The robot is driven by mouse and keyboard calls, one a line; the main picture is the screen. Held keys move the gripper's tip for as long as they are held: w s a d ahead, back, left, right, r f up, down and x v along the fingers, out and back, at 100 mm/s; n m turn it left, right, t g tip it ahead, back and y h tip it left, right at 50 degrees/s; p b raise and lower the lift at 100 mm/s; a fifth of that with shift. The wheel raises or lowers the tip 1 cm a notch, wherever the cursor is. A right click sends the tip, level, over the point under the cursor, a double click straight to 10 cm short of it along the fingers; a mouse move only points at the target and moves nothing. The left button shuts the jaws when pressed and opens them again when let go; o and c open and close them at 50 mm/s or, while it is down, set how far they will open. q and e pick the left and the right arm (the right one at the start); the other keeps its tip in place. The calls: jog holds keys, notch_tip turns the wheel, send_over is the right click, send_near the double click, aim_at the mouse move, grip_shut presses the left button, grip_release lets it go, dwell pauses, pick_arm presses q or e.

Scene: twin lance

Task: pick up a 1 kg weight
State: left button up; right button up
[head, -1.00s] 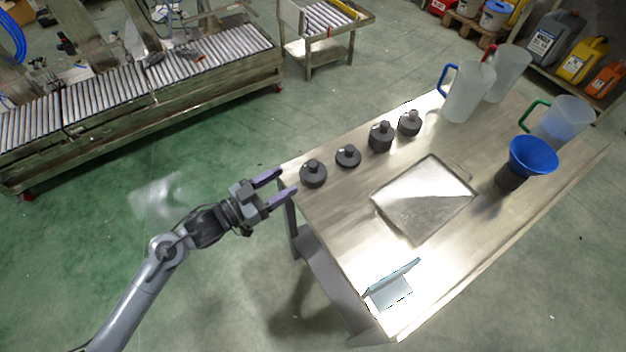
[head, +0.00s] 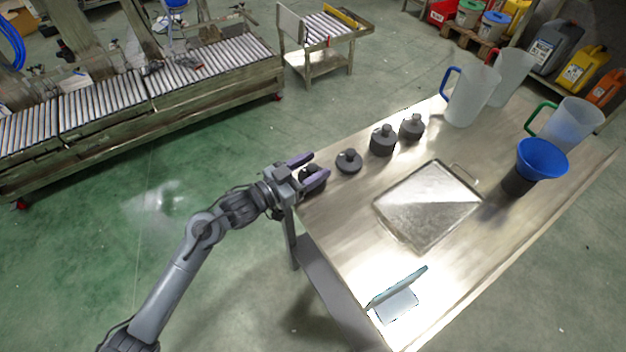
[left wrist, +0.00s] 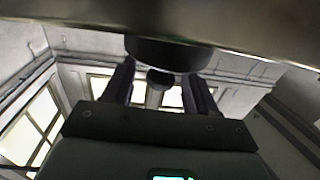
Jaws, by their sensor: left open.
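Several dark grey knobbed weights stand in a row along the table's far-left edge; no markings can be read to tell which is 1 kg. The leftmost weight (head: 309,172) is partly hidden by my left gripper (head: 318,166), which is open with one finger on each side of it. In the left wrist view this weight (left wrist: 165,54) shows its dark body and knob between the fingers (left wrist: 160,85), with gaps beside the knob. The other weights are a low one (head: 348,162) and two taller ones (head: 383,141) (head: 412,127). My right gripper is not in view.
The steel table (head: 345,225) also holds a metal tray (head: 428,205), a small angled plate (head: 398,300), a blue funnel on a dark base (head: 541,159) and several translucent jugs (head: 471,95). The neighbouring low weight stands close right of my gripper. A roller conveyor (head: 150,85) is behind.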

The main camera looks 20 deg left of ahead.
pick_arm(q)
jog(key=shift+w+d, duration=0.1)
jog(key=shift+w, duration=0.1)
jog(key=shift+s, duration=0.1)
jog(key=shift+c, duration=0.4)
grip_shut()
dwell(0.7)
jog(key=shift+r, duration=0.2)
